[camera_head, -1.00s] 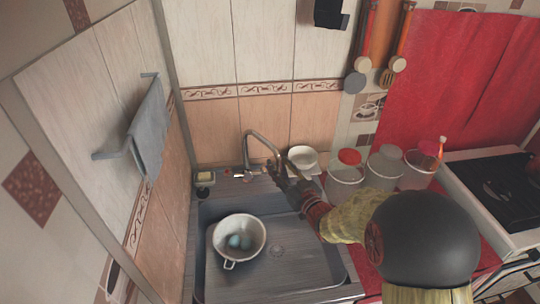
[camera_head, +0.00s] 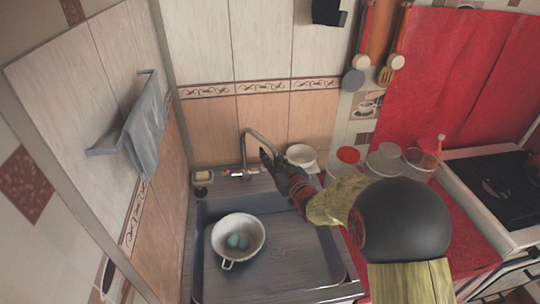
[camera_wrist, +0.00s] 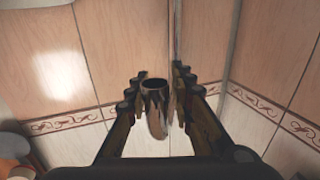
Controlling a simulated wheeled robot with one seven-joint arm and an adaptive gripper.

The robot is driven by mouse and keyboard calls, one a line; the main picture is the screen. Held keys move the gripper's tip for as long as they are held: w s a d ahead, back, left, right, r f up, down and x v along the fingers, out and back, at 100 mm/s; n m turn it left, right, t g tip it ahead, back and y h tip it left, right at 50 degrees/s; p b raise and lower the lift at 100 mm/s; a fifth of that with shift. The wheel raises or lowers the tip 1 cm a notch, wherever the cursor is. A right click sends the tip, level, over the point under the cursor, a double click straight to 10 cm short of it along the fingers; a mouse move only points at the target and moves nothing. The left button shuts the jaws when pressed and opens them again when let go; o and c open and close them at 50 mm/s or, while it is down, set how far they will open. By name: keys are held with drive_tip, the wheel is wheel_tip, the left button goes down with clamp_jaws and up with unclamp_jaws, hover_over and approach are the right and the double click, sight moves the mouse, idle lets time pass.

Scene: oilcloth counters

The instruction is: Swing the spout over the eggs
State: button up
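The chrome spout (camera_head: 257,136) arcs up from the tap base at the back of the sink, and its outlet end points right, toward my gripper (camera_head: 267,160). In the wrist view the spout's end (camera_wrist: 156,100) lies between the two fingers of my gripper (camera_wrist: 158,75). The fingers are apart, with a gap showing at the spout's right; firm contact cannot be told.
The metal sink (camera_head: 290,262) is clear right of the bowl. A white bowl (camera_head: 301,153) and several jars stand behind and right of my arm. A towel (camera_head: 145,125) hangs on the left wall.

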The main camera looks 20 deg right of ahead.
clamp_jaws()
idle(0.6)
